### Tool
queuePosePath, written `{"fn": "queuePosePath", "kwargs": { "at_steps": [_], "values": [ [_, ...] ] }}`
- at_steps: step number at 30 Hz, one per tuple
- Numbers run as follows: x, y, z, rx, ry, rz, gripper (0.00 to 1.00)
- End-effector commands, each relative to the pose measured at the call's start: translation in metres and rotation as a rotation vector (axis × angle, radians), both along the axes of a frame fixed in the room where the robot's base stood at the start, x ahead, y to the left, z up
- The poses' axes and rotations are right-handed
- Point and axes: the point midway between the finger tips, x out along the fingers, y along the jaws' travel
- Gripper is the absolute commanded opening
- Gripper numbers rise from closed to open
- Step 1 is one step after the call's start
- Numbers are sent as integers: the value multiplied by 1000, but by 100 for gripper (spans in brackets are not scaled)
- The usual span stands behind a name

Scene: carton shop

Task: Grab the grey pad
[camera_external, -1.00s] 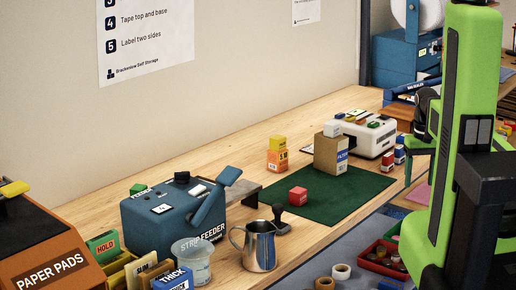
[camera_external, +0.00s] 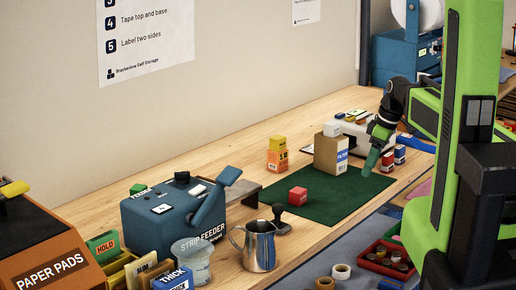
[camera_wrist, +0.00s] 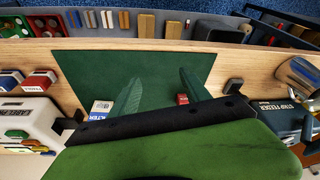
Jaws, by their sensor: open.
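My gripper (camera_external: 368,170) is over the right part of the green mat (camera_external: 330,200) in the external view, pointing down. In the wrist view its two green fingers stand apart with nothing between them, over the same mat (camera_wrist: 80,65). I cannot pick out a grey pad with certainty. A dull grey-brown block (camera_wrist: 206,29) lies at the top of the wrist view in the row beyond the wooden edge, beside an olive-brown block (camera_wrist: 173,30) and tan strips. It is apart from my gripper.
A carton (camera_external: 330,154) and a red block (camera_external: 298,194) stand on the mat. A white labelling machine (camera_external: 370,137) is behind my gripper. The blue strip feeder (camera_external: 175,215) and a metal jug (camera_external: 258,246) stand left. A red tray (camera_external: 385,262) with round pieces lies below the bench edge.

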Motion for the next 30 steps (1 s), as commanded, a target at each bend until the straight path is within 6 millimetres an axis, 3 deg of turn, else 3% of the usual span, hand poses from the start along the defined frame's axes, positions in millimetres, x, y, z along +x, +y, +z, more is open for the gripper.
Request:
{"fn": "queuePosePath", "kwargs": {
  "at_steps": [1, 6, 10, 13, 20, 30],
  "values": [
    [-7, 35, 24, 21, -24, 104, 55],
    [-49, 144, 65, 89, -57, 352, 55],
    [-83, 194, 82, 97, -50, 452, 55],
    [-96, 210, 85, 98, -47, 488, 55],
    [-97, 214, 75, 97, -47, 493, 55],
    [-96, 238, 10, 98, -46, 492, 55]
  ]
}}
